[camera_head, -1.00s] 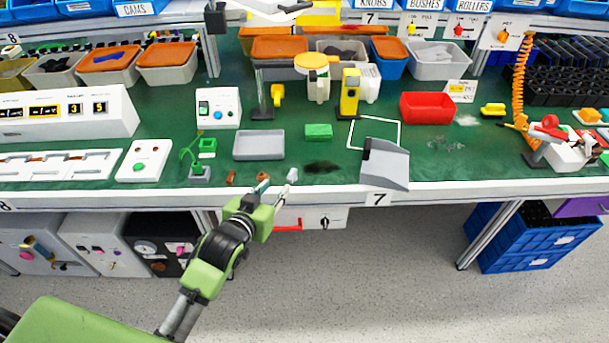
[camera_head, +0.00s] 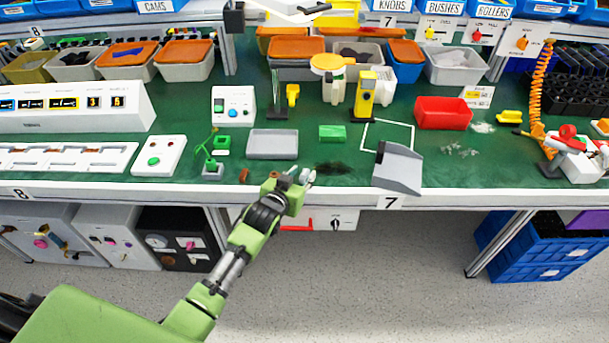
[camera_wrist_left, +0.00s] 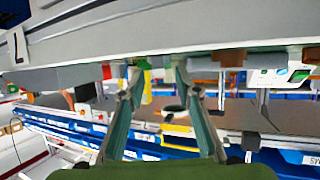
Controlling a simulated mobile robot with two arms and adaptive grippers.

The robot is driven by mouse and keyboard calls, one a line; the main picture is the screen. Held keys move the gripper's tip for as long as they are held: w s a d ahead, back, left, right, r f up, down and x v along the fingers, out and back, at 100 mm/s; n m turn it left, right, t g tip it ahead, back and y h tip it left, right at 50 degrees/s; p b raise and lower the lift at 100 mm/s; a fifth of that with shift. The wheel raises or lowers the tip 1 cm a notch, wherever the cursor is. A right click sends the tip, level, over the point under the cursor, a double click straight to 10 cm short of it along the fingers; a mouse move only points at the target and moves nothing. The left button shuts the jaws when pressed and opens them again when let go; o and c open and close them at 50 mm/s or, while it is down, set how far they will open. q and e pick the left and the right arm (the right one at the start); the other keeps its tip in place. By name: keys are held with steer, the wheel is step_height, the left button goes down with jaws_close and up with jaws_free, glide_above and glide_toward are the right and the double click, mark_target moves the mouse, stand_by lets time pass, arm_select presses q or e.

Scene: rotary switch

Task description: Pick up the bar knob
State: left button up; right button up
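My left gripper (camera_head: 298,178) is at the front edge of the green bench top (camera_head: 345,150), beside a small light grey piece (camera_head: 309,176). That piece may be the bar knob, but it is too small and partly covered to be sure. In the left wrist view the two fingers (camera_wrist_left: 158,80) are apart with a gap between them, so the gripper is open. Small items show beyond the fingertips, but I cannot tell which is the knob. My right gripper is not in view.
Small brown pieces (camera_head: 244,175) lie left of the gripper. A grey tray (camera_head: 272,144), green block (camera_head: 332,133) and grey dustpan-like scoop (camera_head: 398,168) stand nearby. A white box with a black rotary knob (camera_head: 335,223) sits under the bench edge. Bins line the back.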

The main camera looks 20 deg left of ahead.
arm_select(q)
steer(key=shift+x, duration=1.4)
jaws_close()
